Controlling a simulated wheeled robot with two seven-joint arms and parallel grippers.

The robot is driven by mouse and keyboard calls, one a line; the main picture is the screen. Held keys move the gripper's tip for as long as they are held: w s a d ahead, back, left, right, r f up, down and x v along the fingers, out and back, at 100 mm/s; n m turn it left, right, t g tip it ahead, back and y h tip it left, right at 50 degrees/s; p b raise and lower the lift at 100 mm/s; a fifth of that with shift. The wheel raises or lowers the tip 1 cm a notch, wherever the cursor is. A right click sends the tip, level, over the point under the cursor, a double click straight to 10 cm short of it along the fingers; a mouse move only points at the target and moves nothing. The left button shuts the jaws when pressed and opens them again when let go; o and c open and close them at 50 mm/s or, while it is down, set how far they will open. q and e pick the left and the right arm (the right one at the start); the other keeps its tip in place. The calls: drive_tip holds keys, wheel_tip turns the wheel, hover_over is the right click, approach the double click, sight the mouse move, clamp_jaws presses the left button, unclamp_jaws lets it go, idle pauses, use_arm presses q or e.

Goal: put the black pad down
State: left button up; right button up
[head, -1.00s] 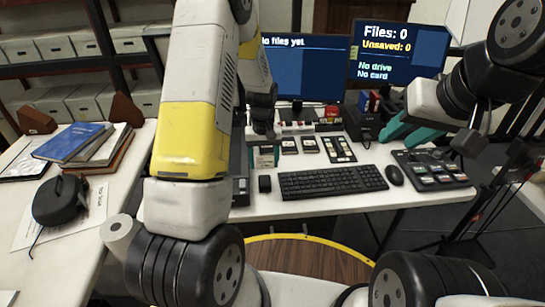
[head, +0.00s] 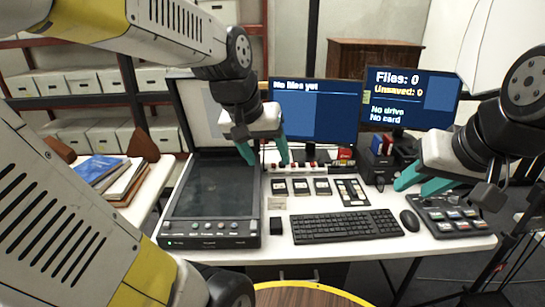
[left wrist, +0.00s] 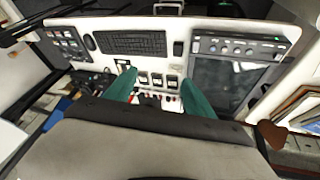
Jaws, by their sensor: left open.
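My left gripper (head: 265,152) is open above the back of the white desk, near the red buttons. In the left wrist view its two teal fingers (left wrist: 158,95) are apart with nothing between them. A small black block (head: 276,227) sits on the desk left of the keyboard. Several flat black pieces (head: 300,187) lie in a row behind the keyboard. I cannot tell which of these is the black pad; no pad is in the left gripper. My right gripper (head: 422,184) looks open and empty, above the right of the desk near the button panel (head: 452,214).
A flatbed scanner (head: 208,190) with its lid raised stands at the desk's left. A keyboard (head: 345,226) and mouse (head: 409,220) lie in front. Two monitors (head: 318,110) stand behind. Books (head: 125,180) lie on the left table. Bare desk shows around the keyboard.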

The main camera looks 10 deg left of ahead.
use_arm(q)
drive_tip(key=s+r+m+t, duration=0.1)
drive_tip(key=s+r, duration=0.1)
drive_tip(key=s, duration=0.5)
drive_tip(key=shift+d, duration=0.25)
drive_tip(key=shift+o, duration=0.5)
drive_tip(key=shift+w, duration=0.15)
